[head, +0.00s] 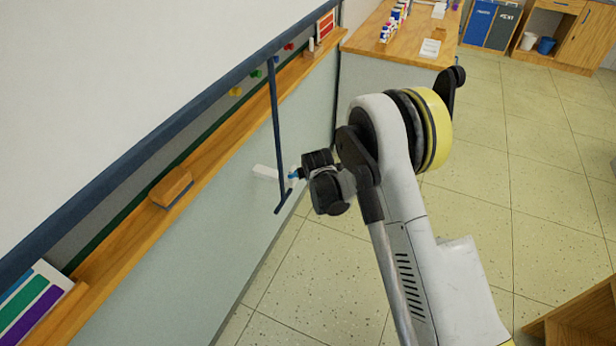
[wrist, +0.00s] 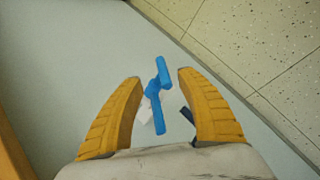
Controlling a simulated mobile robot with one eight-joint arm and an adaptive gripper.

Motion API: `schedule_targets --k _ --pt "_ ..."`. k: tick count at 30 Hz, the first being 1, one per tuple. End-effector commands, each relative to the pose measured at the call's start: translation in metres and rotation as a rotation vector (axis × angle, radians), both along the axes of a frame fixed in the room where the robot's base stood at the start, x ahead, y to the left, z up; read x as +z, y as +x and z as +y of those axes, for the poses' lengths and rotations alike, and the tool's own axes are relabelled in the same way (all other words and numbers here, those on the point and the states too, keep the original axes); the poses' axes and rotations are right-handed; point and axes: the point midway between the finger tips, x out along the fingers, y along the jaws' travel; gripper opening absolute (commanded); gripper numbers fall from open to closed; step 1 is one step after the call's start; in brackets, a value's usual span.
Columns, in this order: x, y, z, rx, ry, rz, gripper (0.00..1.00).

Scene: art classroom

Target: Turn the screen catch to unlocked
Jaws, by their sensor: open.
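The screen catch (wrist: 159,94) is a bright blue lever with a kinked middle, running nearly upright in the wrist view. A white piece shows behind it. My gripper (wrist: 160,76) is open, with its two yellow fingers on either side of the catch and a visible gap on each side. In the head view only a small blue bit of the catch (head: 293,174) shows beside a white block (head: 265,172) on the pale panel; my dark wrist hides the rest. Whether the catch stands at locked or unlocked cannot be read.
A dark blue bar (head: 277,130) hangs from the screen frame and ends in a short crosspiece close to the catch. A wooden ledge (head: 130,236) carries an eraser (head: 171,188). A wooden counter (head: 362,46) with bottles stands at the back. Tiled floor (head: 478,190) lies open to the right.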

Motion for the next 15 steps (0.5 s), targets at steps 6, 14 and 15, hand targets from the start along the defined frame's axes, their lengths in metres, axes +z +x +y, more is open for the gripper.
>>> schedule_targets --k 6,14,15 --pt "0.039 -0.029 -0.005 0.002 0.001 0.0 0.45" --pt "0.062 -0.046 -0.007 0.003 0.001 0.0 0.45" --pt "0.063 -0.047 -0.007 0.003 0.001 0.0 0.45"
